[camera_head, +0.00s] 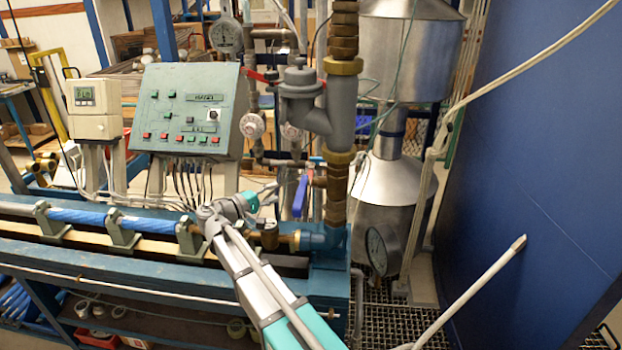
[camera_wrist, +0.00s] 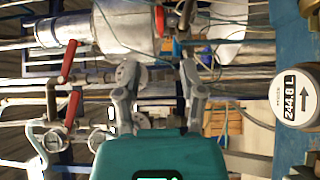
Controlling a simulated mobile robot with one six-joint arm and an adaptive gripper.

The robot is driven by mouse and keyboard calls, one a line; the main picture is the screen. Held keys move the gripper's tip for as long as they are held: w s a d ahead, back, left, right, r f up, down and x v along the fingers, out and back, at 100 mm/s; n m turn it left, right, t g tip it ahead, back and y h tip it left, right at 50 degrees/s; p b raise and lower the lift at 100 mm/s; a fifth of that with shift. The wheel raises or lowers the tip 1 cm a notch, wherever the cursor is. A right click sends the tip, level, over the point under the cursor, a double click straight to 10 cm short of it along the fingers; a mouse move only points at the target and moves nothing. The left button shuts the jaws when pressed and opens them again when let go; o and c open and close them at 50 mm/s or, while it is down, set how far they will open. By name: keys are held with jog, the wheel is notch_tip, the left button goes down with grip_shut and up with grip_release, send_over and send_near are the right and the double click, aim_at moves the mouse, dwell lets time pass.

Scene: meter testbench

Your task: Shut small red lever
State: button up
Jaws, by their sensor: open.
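My gripper (camera_head: 272,192) is in front of the pipework in the head view, near a blue lever. In the wrist view my gripper (camera_wrist: 160,72) shows two grey fingers spread apart with nothing between them. A small red lever (camera_wrist: 160,20) shows at the top of the wrist view, beyond the fingertips and apart from them. Two longer red levers, an upper one (camera_wrist: 68,61) and a lower one (camera_wrist: 72,108), show at the left. In the head view a red lever (camera_head: 257,75) stands out beside the control panel; I cannot tell which one it is.
The blue lever (camera_head: 300,196) hangs beside the brass pipe (camera_head: 337,192). The control panel (camera_head: 185,110) stands behind the blue bench. A dial gauge (camera_head: 383,250) is at the lower right. A round meter reading 244.8 L (camera_wrist: 296,98) is at the right of the wrist view.

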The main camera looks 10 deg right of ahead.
aim_at(310, 176)
jog(key=x, duration=1.3)
jog(key=shift+d, duration=0.15)
grip_shut()
jog(key=shift+d, duration=0.2)
jog(key=shift+a, duration=0.1)
